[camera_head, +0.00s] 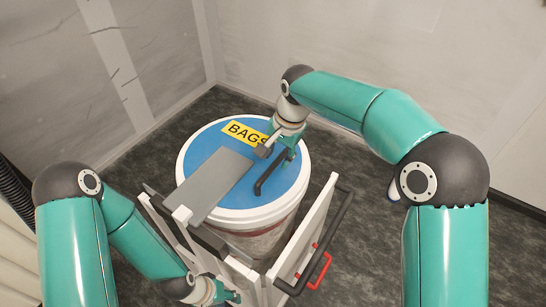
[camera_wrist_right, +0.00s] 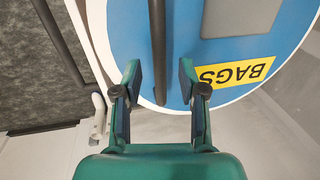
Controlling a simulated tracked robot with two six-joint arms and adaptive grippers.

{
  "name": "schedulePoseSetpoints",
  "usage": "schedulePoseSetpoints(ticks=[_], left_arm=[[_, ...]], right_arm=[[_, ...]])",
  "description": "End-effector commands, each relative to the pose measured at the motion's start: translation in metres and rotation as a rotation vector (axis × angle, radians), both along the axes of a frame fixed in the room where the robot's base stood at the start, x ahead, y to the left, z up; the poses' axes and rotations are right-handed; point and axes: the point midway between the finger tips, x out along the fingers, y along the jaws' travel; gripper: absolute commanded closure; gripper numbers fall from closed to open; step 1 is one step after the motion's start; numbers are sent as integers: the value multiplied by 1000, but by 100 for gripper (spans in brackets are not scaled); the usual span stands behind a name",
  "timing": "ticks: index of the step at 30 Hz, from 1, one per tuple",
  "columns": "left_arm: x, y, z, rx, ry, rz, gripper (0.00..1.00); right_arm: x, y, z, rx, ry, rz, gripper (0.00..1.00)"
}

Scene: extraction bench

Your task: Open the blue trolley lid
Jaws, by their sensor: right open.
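The trolley's round blue lid (camera_head: 215,143) has a white rim and lies shut on the drum. It bears a yellow BAGS label (camera_head: 240,130), a grey plate (camera_head: 215,180) and a dark bar handle (camera_head: 268,177). My right gripper (camera_head: 287,150) is over the handle's far end. In the right wrist view my right gripper (camera_wrist_right: 160,72) is open, with the handle (camera_wrist_right: 158,45) lying between its two fingers in the picture; no closed grip shows. My left gripper (camera_head: 215,293) is low at the bottom edge, by the trolley's front; its fingers are too small to read.
The trolley frame has white panels (camera_head: 308,225), a dark push bar (camera_head: 330,240) and a red handle (camera_head: 319,271) at the front right. Walls (camera_head: 330,35) stand close behind and to the left. Dark floor (camera_head: 365,235) is clear to the right.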

Motion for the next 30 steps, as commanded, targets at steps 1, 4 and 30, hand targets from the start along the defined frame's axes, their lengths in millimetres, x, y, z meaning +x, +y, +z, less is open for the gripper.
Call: schedulePoseSetpoints(ticks=[1,4,30], left_arm=[[0,0,2,0,0,0,60],[0,0,3,0,0,0,60],[0,0,3,0,0,0,60]], right_arm=[[0,1,-6,-1,3,0,59],[1,2,-14,-1,2,0,59],[2,3,-19,0,-1,0,100]])
